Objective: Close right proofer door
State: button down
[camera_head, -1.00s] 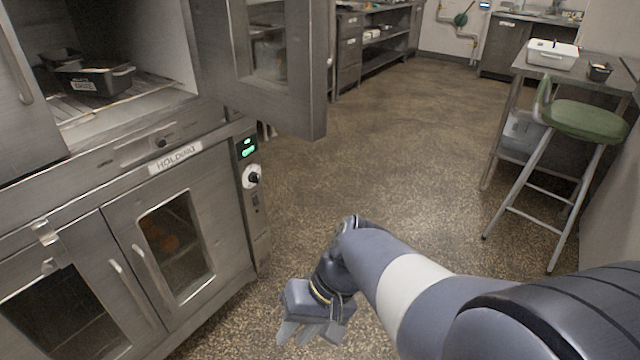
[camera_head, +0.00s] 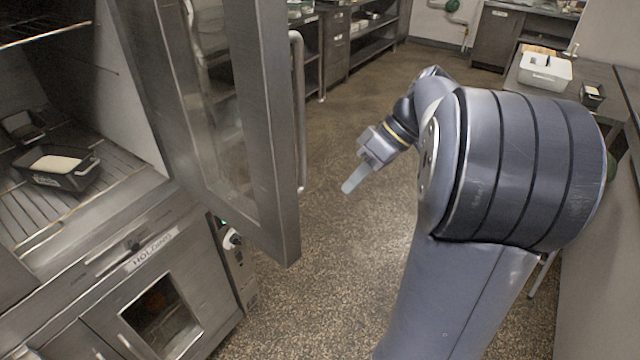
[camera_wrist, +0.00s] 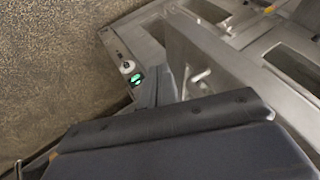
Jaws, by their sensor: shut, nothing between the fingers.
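The right proofer door (camera_head: 268,130) stands open in the head view, a steel frame with a glass window and a long vertical handle (camera_head: 299,110) on its outer side. My gripper (camera_head: 347,187) is shut and empty, to the right of the door and apart from it in the picture. The proofer chamber is open at the left, with dark pans (camera_head: 60,166) on a wire rack (camera_head: 30,215). The wrist view shows the control panel (camera_wrist: 132,72) with green digits, tilted in the picture; dark parts of my wrist fill its lower half.
Below the chamber is the holding cabinet (camera_head: 190,285) with its window door shut. Speckled floor (camera_head: 335,280) is free between the proofer and my arm. A counter (camera_head: 530,85) with a white container (camera_head: 546,72) stands at the right; steel shelving is at the back.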

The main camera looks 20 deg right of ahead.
jog(key=a+f+p, duration=0.2)
jog(key=a+f, duration=0.5)
jog(key=a, duration=0.1)
jog(key=shift+s+a+f+p, duration=0.15)
jog(key=shift+s+a+p, duration=0.2)
jog(key=shift+a, duration=0.05)
dwell(0.3)
